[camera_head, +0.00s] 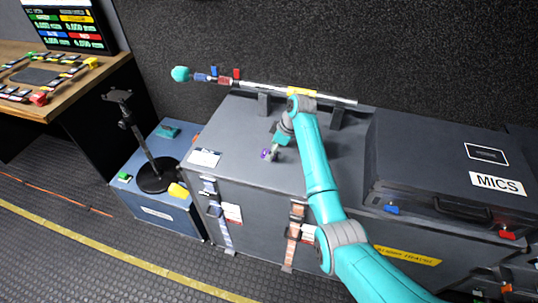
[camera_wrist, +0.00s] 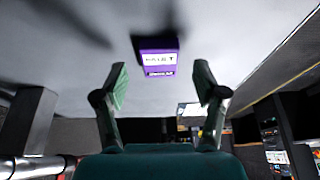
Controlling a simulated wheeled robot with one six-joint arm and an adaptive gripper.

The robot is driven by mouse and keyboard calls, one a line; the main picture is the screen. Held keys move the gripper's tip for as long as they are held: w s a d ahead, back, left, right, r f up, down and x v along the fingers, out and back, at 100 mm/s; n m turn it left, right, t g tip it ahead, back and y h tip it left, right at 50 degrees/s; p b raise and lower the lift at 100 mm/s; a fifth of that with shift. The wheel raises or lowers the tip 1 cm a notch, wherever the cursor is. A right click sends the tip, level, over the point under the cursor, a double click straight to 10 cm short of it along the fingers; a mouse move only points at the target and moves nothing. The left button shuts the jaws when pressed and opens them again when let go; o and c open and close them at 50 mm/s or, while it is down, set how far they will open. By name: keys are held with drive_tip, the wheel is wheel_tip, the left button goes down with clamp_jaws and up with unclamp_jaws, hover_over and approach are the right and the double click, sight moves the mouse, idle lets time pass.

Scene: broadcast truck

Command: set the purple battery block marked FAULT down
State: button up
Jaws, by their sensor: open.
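The purple battery block (camera_wrist: 157,58) with a white FAULT label lies on the grey case top in the wrist view. In the head view the purple block (camera_head: 265,154) shows small on the top of the grey case (camera_head: 240,120), at the tip of my gripper. My gripper (camera_wrist: 161,85) is open, with one finger on each side of the block's near end and gaps between fingers and block. In the head view my gripper (camera_head: 271,150) points down at the case top and partly hides the block.
A boom pole (camera_head: 270,88) lies on cradles along the back of the case. A black MICS case (camera_head: 445,165) stands to the right. A white card (camera_head: 204,158) lies at the left front edge. A stand (camera_head: 145,145) is on a lower blue case at left.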

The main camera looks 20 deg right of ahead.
drive_tip(key=shift+x, duration=0.8)
drive_tip(key=shift+c, duration=0.3)
drive_tip(key=c, duration=1.3)
